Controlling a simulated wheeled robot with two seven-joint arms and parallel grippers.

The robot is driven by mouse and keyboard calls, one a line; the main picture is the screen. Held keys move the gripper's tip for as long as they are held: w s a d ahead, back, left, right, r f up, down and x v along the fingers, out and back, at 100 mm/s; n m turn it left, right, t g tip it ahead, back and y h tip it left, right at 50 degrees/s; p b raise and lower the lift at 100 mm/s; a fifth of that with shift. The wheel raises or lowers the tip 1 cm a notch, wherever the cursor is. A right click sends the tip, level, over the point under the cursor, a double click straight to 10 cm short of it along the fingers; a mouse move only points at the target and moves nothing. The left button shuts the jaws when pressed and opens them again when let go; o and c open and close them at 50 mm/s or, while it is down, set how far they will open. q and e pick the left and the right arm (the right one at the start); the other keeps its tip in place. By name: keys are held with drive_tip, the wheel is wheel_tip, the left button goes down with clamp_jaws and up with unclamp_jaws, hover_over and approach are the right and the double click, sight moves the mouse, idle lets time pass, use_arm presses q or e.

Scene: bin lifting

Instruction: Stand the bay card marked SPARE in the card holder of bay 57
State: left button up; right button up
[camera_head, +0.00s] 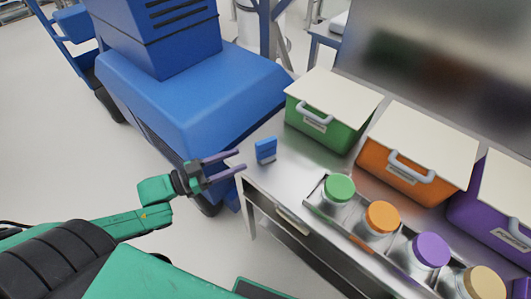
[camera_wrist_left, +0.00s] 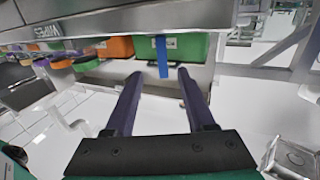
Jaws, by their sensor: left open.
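A small blue upright piece (camera_head: 266,149) stands at the near left corner of the metal table; I cannot read any marking on it or tell whether it is the SPARE card. A blue strip (camera_wrist_left: 162,56) shows in the left wrist view, ahead of the finger gap, before a green bin. My left gripper (camera_head: 241,160) is open and empty, off the table's left edge, with its fingers pointing at the blue piece and apart from it. It also shows in the left wrist view (camera_wrist_left: 158,74). No bay number 57 or card holder can be made out. My right gripper is not in view.
Green (camera_head: 325,122), orange (camera_head: 383,170) and purple (camera_head: 475,212) bins with pale lids and grey handles line the table (camera_head: 258,181). Several colour-lidded jars, including a green one (camera_head: 340,187), stand in a front tray. A large blue machine (camera_head: 190,100) is close behind my left gripper.

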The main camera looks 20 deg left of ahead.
use_arm(q)
approach(276, 144)
drive_tip(key=shift+w+d+f, duration=0.2)
drive_tip(key=shift+w+d, duration=0.15)
drive_tip(key=shift+w, duration=0.2)
drive_tip(key=shift+w+d+f, duration=0.2)
drive_tip(key=shift+w+d, duration=0.15)
drive_tip(key=shift+w, duration=0.25)
drive_tip(key=x, duration=0.5)
drive_tip(key=shift+w+a+f, duration=0.1)
drive_tip(key=shift+f, duration=0.1)
clamp_jaws()
